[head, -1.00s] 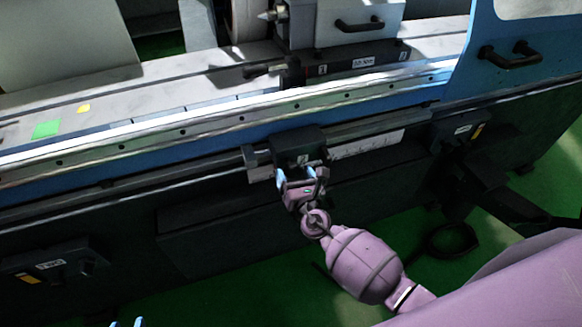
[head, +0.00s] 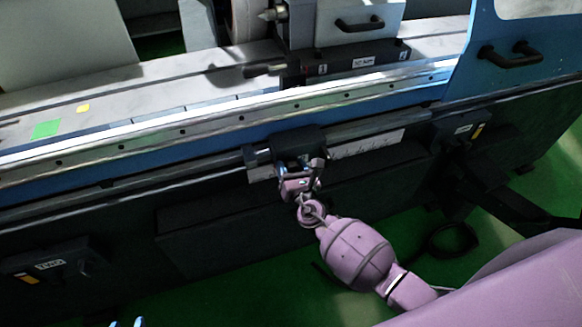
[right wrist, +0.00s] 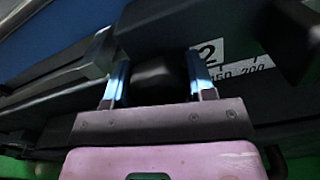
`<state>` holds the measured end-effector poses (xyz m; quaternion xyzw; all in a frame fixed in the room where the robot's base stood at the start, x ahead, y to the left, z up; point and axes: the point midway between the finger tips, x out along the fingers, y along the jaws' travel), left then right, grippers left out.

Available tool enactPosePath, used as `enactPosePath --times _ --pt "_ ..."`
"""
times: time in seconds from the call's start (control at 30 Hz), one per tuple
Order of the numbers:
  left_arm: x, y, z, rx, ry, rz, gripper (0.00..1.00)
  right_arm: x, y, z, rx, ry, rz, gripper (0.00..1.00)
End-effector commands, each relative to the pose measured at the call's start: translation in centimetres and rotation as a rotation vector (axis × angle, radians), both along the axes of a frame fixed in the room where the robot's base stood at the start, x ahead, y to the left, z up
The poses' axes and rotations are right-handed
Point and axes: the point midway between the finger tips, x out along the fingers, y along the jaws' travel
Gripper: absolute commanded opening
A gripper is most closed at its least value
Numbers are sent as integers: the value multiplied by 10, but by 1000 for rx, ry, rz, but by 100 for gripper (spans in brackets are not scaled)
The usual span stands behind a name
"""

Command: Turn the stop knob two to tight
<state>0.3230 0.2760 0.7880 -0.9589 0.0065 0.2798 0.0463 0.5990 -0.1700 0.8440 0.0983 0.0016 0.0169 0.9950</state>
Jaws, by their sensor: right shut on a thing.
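The stop block (head: 290,139) is a dark block on the rail along the machine's front, near the middle of the head view. A white label with a 2 (right wrist: 209,53) shows beside it in the right wrist view. The black stop knob (right wrist: 156,72) sits between the fingers of my right gripper (right wrist: 160,82), which is shut on it. In the head view my right gripper (head: 299,170) is up against the block's front and hides the knob there. My left gripper (head: 126,323) shows only as two separate light-blue tips at the bottom edge, away from the machine.
A white scale strip (head: 367,144) runs right of the block. Dark control boxes stand on the machine front at left (head: 52,270) and right (head: 460,130). The blue guard with a black handle (head: 510,55) is upper right.

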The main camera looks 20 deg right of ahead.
Motion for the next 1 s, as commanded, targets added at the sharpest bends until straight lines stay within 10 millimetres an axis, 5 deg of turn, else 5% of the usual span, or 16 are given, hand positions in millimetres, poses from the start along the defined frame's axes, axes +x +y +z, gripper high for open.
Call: enactPosePath --times 0.37,0.8,1.0 --pt "-5 0 -15 0 16 2 43 -1 0 -3 101 4 0 26" --pt "-14 0 -55 0 58 1 43 -1 1 -5 482 21 -1 26" --pt "-3 -3 -54 -1 38 -7 43 -1 2 -5 673 27 -1 26"
